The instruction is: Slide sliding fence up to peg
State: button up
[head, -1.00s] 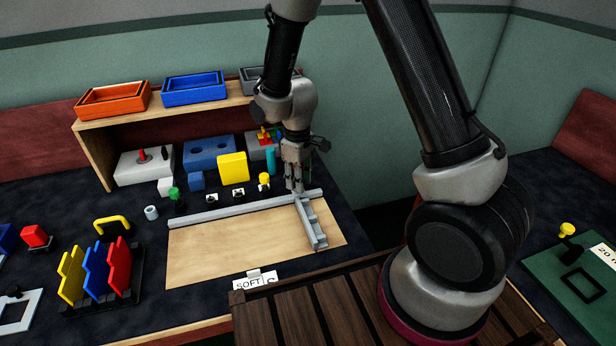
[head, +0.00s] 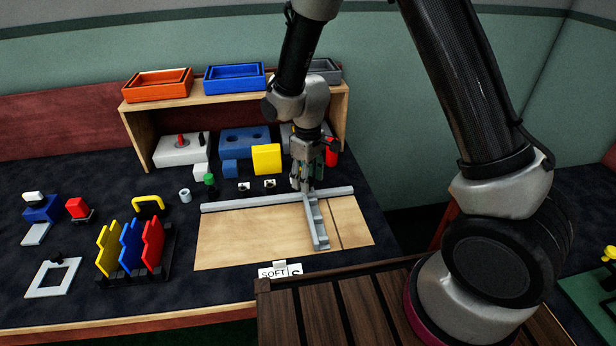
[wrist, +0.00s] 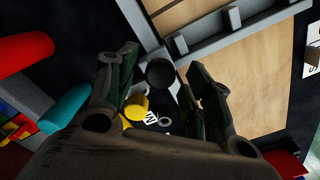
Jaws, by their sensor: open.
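The sliding fence (head: 317,226) is a grey ribbed bar lying across the pale board (head: 240,235), right of its middle. Its far end meets the long grey rail (head: 265,202) along the board's back edge. My gripper (head: 306,187) is low at that far end, pointing down. In the wrist view my gripper (wrist: 157,80) has its fingers apart, with a round black knob (wrist: 160,73) showing between them. The knob is beside the grey fence (wrist: 225,40); I cannot tell whether the fingers touch it. I cannot make out for certain which piece is the peg.
A dark line (head: 333,221) crosses the board right of the fence. Behind the rail stand a yellow block (head: 267,159), a green-topped peg (head: 209,181) and a red cylinder (head: 331,152). A shelf with trays is behind. The board left of the fence is clear.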

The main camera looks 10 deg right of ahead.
notch_tip(320, 180, up, 12)
dwell(0.5)
jog(key=s+d+r+m+t, duration=0.2)
jog(key=s+d+r+m, duration=0.2)
jog(key=s+d+r, duration=0.5)
jog(key=s+d+r+m+t, duration=0.2)
jog(key=s+d+r+m, duration=0.3)
jog(key=s+d+r, duration=0.4)
jog(key=s+d, duration=0.4)
jog(key=d, duration=0.2)
jog(key=shift+s+d, duration=0.25)
jog(key=shift+s, duration=0.05)
